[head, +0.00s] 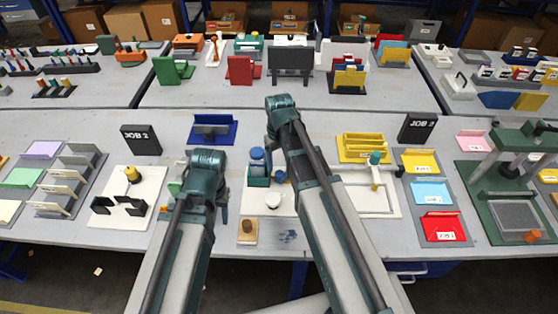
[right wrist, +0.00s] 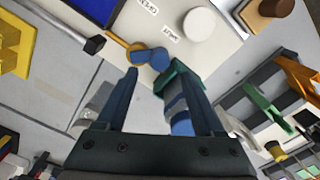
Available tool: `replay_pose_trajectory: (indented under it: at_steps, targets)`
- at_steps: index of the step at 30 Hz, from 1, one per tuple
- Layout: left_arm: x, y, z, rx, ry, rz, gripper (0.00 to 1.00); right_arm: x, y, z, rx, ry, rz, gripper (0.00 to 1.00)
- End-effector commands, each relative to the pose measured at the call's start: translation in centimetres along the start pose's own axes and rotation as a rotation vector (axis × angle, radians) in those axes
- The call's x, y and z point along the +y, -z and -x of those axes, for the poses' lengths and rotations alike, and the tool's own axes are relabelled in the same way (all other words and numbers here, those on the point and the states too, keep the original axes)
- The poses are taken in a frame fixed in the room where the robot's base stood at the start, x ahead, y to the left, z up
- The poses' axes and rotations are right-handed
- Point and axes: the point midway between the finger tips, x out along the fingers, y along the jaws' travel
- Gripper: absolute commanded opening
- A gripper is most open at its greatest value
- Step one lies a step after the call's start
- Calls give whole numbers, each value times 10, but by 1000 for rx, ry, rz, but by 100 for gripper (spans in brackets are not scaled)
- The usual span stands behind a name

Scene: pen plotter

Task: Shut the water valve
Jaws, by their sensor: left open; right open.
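A small blue valve lever (right wrist: 150,57) with an orange-brown ring beside it shows in the right wrist view, just beyond my right fingertips. A blue part (head: 279,176) in the head view seems to be the same lever. My right gripper (right wrist: 154,76) is open, with nothing clearly held between its fingers. A blue bottle (right wrist: 180,112) in a teal holder (right wrist: 182,80) shows close beside its right finger; I cannot tell if they touch. My left gripper (head: 224,210) is open at the left, partly hidden by its own arm.
A blue tray (head: 213,130) is behind. A yellow rack (head: 366,146) stands to the right.

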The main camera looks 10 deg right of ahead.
Motion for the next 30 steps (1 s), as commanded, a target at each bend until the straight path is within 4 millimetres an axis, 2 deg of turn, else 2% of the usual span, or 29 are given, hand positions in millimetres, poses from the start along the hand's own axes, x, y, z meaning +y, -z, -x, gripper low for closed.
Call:
replay_pose_trajectory:
  at_steps: [1, 9, 12, 26, 29, 30]
  targets:
    - [-2, -1, 17, 0, 0, 0, 50, 0, 0, 17, 0, 0, 0, 69]
    - [-5, -3, 56, 0, 0, 0, 50, 0, 0, 57, 0, 0, 0, 69]
    - [-6, -4, 66, 0, 0, -1, 50, 0, 0, 66, 0, 0, 0, 69]
    - [-6, -4, 68, 0, 0, -1, 50, -3, -2, 69, -1, -1, 1, 69]
    - [-6, -4, 68, 0, 0, -1, 50, -28, -19, 68, -11, -10, 12, 69]
    - [-6, -4, 67, 0, 0, -1, 50, -44, -30, 68, -17, -17, 19, 69]
